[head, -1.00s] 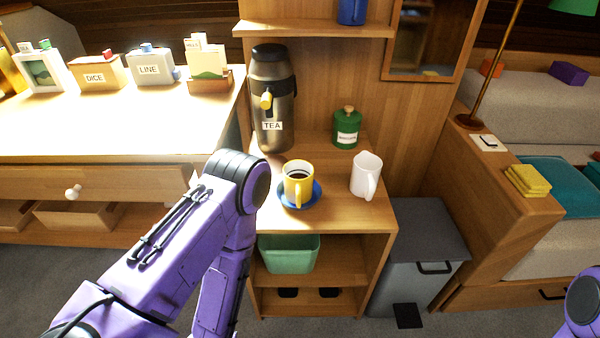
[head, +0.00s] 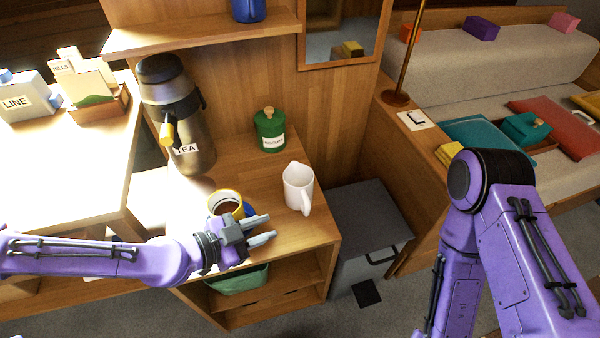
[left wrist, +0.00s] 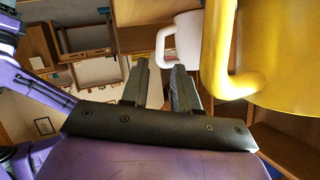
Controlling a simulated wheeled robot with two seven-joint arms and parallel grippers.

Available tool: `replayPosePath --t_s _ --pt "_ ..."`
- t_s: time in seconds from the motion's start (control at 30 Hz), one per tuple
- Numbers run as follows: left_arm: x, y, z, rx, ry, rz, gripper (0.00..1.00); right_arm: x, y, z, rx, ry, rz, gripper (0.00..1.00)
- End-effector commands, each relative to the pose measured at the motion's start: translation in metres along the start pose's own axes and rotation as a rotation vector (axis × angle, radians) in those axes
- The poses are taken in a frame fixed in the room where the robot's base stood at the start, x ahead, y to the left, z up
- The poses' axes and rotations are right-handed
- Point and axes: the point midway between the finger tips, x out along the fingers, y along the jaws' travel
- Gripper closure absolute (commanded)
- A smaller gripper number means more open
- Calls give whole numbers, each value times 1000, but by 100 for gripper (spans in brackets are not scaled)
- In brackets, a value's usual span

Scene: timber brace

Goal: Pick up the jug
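The white jug (head: 298,190) stands upright on the wooden cabinet top, its handle facing the front right. It also shows in the left wrist view (left wrist: 182,44), beyond the fingers. My left gripper (head: 267,229) is open and empty, in front and to the left of the jug and apart from it. In the left wrist view its two fingers (left wrist: 161,80) have a gap between them. My right arm shows at the right, but its gripper is outside the view.
A yellow mug (head: 224,201) with dark drink is right behind my left gripper, partly hidden; it looms close in the left wrist view (left wrist: 275,60). A tea urn (head: 180,120) and green canister (head: 269,130) stand behind. A grey bin (head: 367,225) is at the right.

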Motion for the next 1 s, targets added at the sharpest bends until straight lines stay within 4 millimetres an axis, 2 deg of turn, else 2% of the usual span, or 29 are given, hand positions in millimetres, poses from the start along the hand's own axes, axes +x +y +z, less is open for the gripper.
replayPosePath --t_s 0.07,0.23,0.47,0.7,0.97,1.0 --pt "1 -2 -3 25 10 -4 71 2 0 1 0 -1 1 61" --pt "32 0 0 36 13 0 71 21 -1 10 0 -2 1 61" --pt "60 -3 -5 31 11 -3 71 21 -2 9 0 -1 1 61" --pt "100 -6 -10 28 10 -3 71 24 -2 10 0 -1 1 61" --pt "104 -7 -11 28 11 -5 71 23 -2 10 0 -1 1 61" --pt "104 -7 -11 28 11 -5 80 23 -2 10 0 -1 1 61"
